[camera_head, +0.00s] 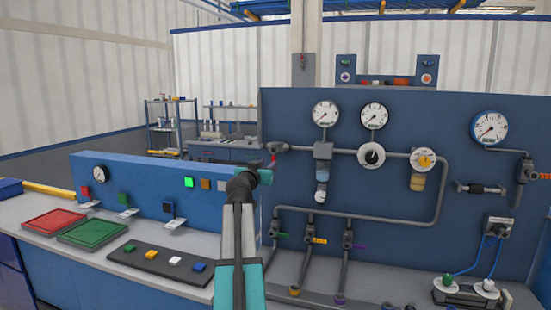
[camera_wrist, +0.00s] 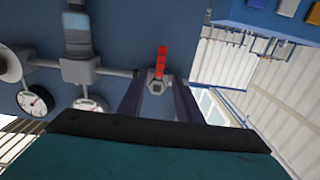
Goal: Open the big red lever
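The red lever (camera_wrist: 161,62) shows in the wrist view on a grey valve (camera_wrist: 157,86) at the end of the grey pipe. In the head view the red lever (camera_head: 273,159) is small and partly hidden, close to the tip of my arm. My gripper (camera_wrist: 159,95) is open in the wrist view, with one dark finger on each side of the valve and the lever ahead of the fingertips. Whether the fingers touch the valve cannot be told. In the head view my gripper (camera_head: 265,174) is mostly hidden by its own wrist.
The blue panel (camera_head: 460,135) carries grey pipes, round gauges (camera_head: 326,113) and smaller valves with green, orange and purple handles. A low blue panel (camera_head: 145,180) with coloured blocks stands to the left. Red (camera_head: 54,224) and green (camera_head: 92,233) trays lie on the bench.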

